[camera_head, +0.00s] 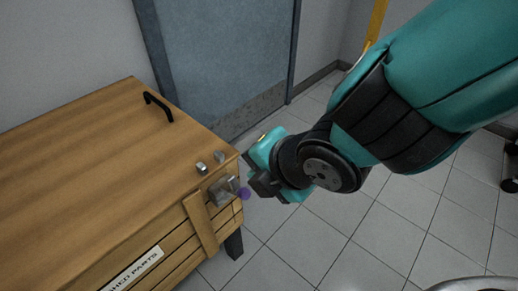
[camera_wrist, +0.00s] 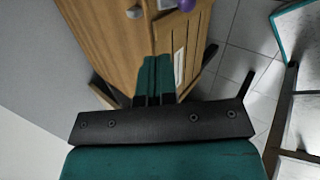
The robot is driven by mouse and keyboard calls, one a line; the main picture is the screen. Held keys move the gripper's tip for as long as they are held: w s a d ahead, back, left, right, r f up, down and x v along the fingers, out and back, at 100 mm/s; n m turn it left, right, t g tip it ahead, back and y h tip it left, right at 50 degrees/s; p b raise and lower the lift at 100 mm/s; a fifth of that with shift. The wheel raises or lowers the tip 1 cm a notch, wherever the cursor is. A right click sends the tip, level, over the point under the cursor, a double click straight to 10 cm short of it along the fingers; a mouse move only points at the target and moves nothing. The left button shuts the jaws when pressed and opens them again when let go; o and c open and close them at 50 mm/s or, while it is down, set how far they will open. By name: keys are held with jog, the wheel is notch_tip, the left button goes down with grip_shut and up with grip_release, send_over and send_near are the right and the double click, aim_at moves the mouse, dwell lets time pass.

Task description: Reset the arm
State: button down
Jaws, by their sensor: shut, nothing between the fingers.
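My teal arm (camera_head: 405,95) reaches in from the upper right in the head view. My gripper (camera_head: 258,186) is beside the right front corner of a wooden crate (camera_head: 90,150), apart from it as far as I can tell. In the wrist view the two teal fingers of my gripper (camera_wrist: 156,62) are together, with nothing between them. The crate's wooden side (camera_wrist: 110,40) shows beyond the fingertips.
The crate has a black lid handle (camera_head: 158,106), a metal latch (camera_head: 222,191) and a purple knob (camera_head: 244,193). A label (camera_head: 133,270) is on its front. A grey-blue door (camera_head: 225,60) stands behind. Tiled floor (camera_head: 370,235) lies open at the right.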

jog(key=s+d+r+m+g+h, duration=0.1)
jog(key=s+d+r+m+g, duration=0.3)
jog(key=d+m, duration=0.55)
jog(key=s+d+r+m+g, duration=0.2)
jog(key=s+d+r+m, duration=0.3)
jog(key=m, duration=0.7)
notch_tip(320, 180, up, 17)
jog(key=w+p, duration=0.1)
jog(key=p, duration=1.5)
jog(key=shift+w+d, duration=0.25)
jog(key=shift+d, duration=0.15)
jog(key=shift+f, duration=0.15)
jog(key=shift+a, duration=0.1)
